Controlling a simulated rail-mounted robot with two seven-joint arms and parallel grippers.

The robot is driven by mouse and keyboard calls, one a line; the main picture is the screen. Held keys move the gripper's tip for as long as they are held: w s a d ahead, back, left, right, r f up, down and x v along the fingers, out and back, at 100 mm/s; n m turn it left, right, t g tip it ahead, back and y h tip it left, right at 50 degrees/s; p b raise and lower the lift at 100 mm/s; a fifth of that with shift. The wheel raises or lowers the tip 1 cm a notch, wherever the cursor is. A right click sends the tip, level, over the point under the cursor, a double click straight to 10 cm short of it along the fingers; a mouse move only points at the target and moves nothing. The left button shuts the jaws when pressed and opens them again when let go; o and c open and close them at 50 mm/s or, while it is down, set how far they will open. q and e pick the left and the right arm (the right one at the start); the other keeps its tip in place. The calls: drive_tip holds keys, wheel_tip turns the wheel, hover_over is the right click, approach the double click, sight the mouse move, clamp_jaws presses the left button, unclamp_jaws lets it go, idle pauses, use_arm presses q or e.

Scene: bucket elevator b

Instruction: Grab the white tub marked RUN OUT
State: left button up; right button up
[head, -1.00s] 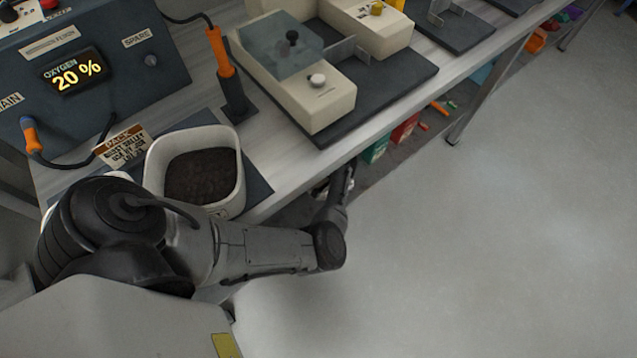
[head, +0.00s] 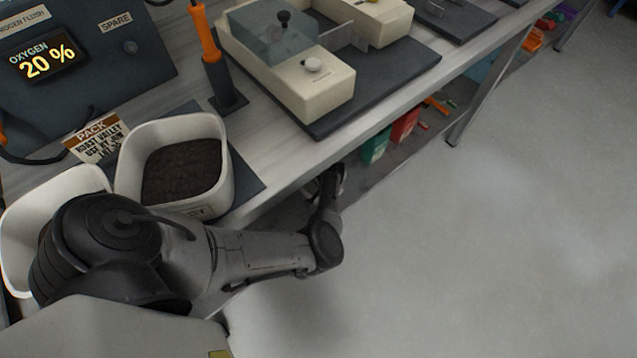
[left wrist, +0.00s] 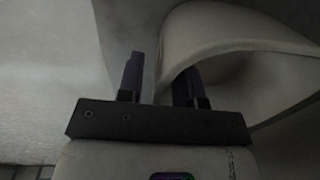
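A white tub (head: 60,182) stands at the far left of the head view, partly hidden behind my arm. A second white tub (head: 130,178) beside it holds dark granular material; part of a label shows on its front. I cannot read RUN OUT on either. In the left wrist view, my left gripper (left wrist: 160,82) is open, its two fingers apart. A pale, curved tub-like wall and rim (left wrist: 215,42) is close up, at and behind the right finger. I cannot tell whether they touch. No gripper shows clearly in the head view; the right one is not identifiable.
A PACK sign (head: 95,138) stands behind the filled tub. A dark panel reads oxygen 20 % (head: 45,60). An orange-handled tool (head: 206,40) and a cream device (head: 320,85) sit on the bench. Coloured bins (head: 405,125) are below. The floor at right is clear.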

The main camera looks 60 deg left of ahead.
use_arm(q)
drive_tip(key=shift+c, duration=0.5)
clamp_jaws()
